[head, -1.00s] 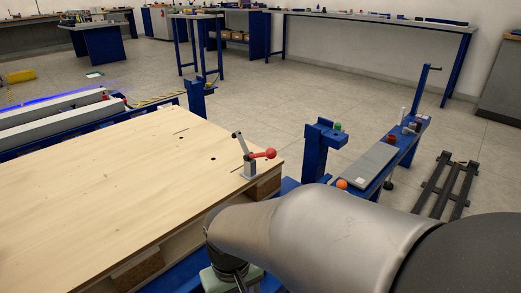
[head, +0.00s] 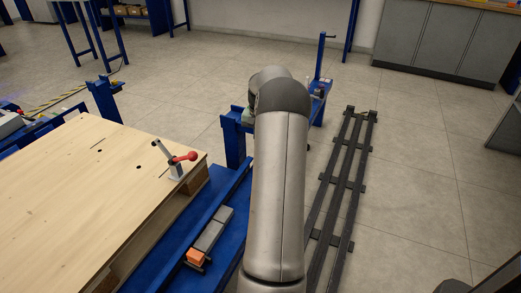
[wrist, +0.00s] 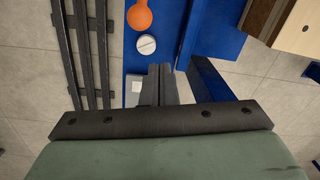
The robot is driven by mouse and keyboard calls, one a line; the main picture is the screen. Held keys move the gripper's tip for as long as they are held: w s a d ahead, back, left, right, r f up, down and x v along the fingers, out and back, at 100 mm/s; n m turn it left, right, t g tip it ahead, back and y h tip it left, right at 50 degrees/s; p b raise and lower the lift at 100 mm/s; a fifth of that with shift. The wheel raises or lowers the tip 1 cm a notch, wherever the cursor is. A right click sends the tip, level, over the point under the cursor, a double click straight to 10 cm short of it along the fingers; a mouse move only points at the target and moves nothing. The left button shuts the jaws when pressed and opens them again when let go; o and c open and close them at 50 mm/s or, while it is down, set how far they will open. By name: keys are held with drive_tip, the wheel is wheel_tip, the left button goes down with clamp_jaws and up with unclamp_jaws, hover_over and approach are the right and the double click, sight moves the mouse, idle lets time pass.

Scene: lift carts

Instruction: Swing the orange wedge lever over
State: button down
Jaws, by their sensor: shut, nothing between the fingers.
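An orange block (head: 194,256) sits at the near end of a grey bar (head: 212,230) on the blue frame beside the wooden board, in the head view. It looks like the wedge lever, but I cannot be sure. In the wrist view, an orange rounded piece (wrist: 139,15) with a narrower neck shows at the top edge, over a blue surface. I cannot tell whether it is the same part. My gripper (wrist: 160,70) is shut and empty, pointing toward the blue surface, apart from the orange piece. In the head view my arm hides the fingers.
A blue post (head: 234,137) stands close to my arm. A white round cap (wrist: 146,44) lies near my fingertips. Dark floor rails (head: 340,185) run at right, with open floor beyond.

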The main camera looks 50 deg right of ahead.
drive_tip(key=shift+m, duration=0.4)
drive_tip(key=d+f+b, duration=0.1)
drive_tip(key=f, duration=0.2)
drive_tip(key=d+f+b, duration=0.1)
drive_tip(key=f, duration=0.2)
drive_tip(key=s+d+f+b, duration=0.1)
drive_tip(key=f, duration=0.3)
drive_tip(key=shift+s+d, duration=0.1)
drive_tip(key=shift+d, duration=0.05)
drive_tip(key=shift+f+b, duration=0.25)
drive_tip(key=shift+b, duration=0.25)
drive_tip(key=shift+s+a+r+b, duration=0.15)
drive_tip(key=shift+s+a+r, duration=0.1)
drive_tip(key=shift+a, duration=0.35)
drive_tip(key=shift+s+a+r+b, duration=0.2)
drive_tip(key=shift+s+a+r, duration=0.05)
drive_tip(key=shift+a, duration=0.3)
drive_tip(key=shift+s+a+r+b, duration=0.15)
drive_tip(key=shift+s+a+r, duration=0.1)
drive_tip(key=shift+a, duration=0.35)
drive_tip(key=shift+s, duration=0.1)
